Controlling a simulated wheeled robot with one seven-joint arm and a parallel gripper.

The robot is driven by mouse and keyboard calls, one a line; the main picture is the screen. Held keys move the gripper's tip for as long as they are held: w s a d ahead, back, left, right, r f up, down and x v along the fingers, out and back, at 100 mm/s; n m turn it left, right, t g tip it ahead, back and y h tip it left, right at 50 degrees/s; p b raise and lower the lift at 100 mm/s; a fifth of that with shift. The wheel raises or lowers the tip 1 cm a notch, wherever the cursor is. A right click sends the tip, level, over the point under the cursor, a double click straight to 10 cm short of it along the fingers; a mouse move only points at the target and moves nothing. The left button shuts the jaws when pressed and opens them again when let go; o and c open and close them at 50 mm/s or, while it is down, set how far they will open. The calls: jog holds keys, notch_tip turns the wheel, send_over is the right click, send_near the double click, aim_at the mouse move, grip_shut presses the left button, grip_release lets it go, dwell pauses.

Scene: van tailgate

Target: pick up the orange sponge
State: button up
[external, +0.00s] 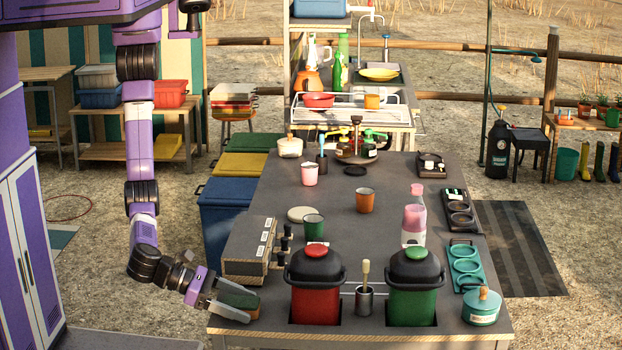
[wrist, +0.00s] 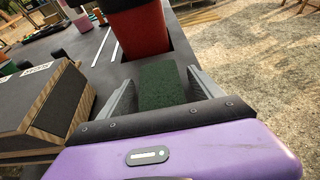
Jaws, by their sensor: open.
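The sponge (external: 239,298) lies on the near left corner of the dark tailgate table. It has a dark green top, and a bit of its orange-brown side shows below in the external view. My gripper (external: 250,305) is open and low at the table edge, with one finger on each side of the sponge. In the wrist view the sponge's green top (wrist: 163,82) shows between the two grey fingers of my gripper (wrist: 162,85). I cannot tell whether either finger touches it. Its near end is hidden behind the gripper body.
A wood-sided box with knobs (external: 250,250) stands just behind the sponge; it also shows at left in the wrist view (wrist: 45,105). A red bin with a black lid (external: 315,290) is close on the right. The table (external: 262,335) ends just in front.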

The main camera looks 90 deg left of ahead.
jog(key=c, duration=1.4)
jog(key=shift+r, duration=0.1)
